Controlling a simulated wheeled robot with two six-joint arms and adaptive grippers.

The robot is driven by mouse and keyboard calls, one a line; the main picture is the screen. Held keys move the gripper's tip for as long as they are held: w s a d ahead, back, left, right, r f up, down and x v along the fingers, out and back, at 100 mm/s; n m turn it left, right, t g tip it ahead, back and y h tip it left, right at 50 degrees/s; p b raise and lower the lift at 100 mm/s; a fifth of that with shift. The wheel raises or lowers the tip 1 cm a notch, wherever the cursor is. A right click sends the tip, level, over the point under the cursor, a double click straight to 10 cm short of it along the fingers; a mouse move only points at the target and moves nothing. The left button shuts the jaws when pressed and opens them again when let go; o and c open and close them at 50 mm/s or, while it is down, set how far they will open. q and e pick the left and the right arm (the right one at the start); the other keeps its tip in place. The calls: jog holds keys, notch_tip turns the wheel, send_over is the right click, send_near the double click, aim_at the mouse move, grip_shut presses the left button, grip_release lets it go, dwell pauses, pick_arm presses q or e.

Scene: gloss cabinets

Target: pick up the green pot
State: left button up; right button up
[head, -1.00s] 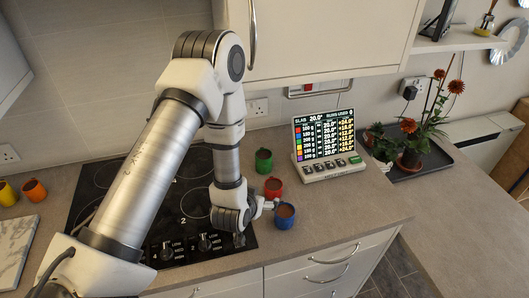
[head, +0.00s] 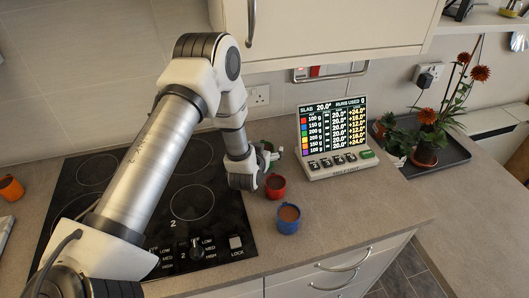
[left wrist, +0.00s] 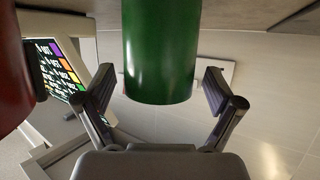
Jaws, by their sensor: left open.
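The green pot (head: 266,145) stands upright on the counter to the right of the hob, partly hidden by my left gripper (head: 272,154). In the left wrist view the green pot (left wrist: 162,50) fills the upper middle, between the spread fingers of my left gripper (left wrist: 163,97). The gripper is open, with a gap visible on both sides of the pot; I cannot tell whether anything touches. My right gripper is not in view.
A red pot (head: 275,186) stands close in front of the green one, and a blue pot (head: 288,218) stands nearer the counter edge. A display panel (head: 335,135) is to the right. An orange pot (head: 11,188) is far left. The front right counter is clear.

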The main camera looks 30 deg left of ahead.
pick_arm(q)
jog(key=shift+w+a+f, duration=0.15)
jog(key=shift+w+f, duration=0.05)
jog(key=shift+s+r, duration=0.1)
jog(key=shift+s+d+r, duration=0.35)
jog(key=c, duration=1.5)
jog(key=shift+w+a+f, duration=0.1)
